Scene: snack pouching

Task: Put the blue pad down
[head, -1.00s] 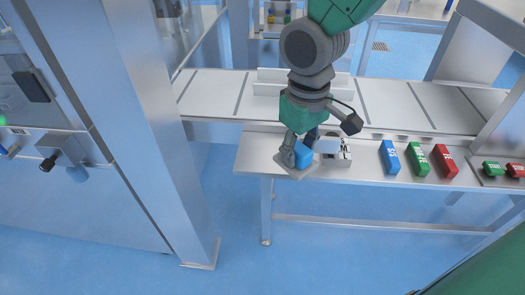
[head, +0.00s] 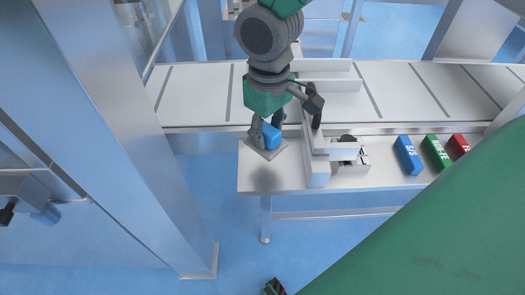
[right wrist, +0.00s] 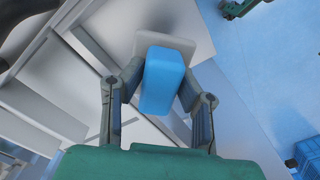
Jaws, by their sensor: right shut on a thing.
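The blue pad (head: 271,136) has a blue block for a grip and a flat grey plate (head: 268,153) at its lower end. My right gripper (head: 266,131) is shut on the blue block, near the left end of the steel table (head: 253,181). A shadow on the table in front of the plate suggests that the pad is above the surface. In the right wrist view the blue block (right wrist: 162,80) sits between both fingers (right wrist: 158,98), with the pale plate (right wrist: 168,46) beyond it.
A pale, low fixture (head: 320,160) with a dark-topped part stands right of the pad. Blue (head: 408,155), green (head: 437,152) and red (head: 458,146) packs lie farther right. A conveyor (head: 410,93) runs behind. A steel post (head: 125,130) stands at the left. The table's front left part is clear.

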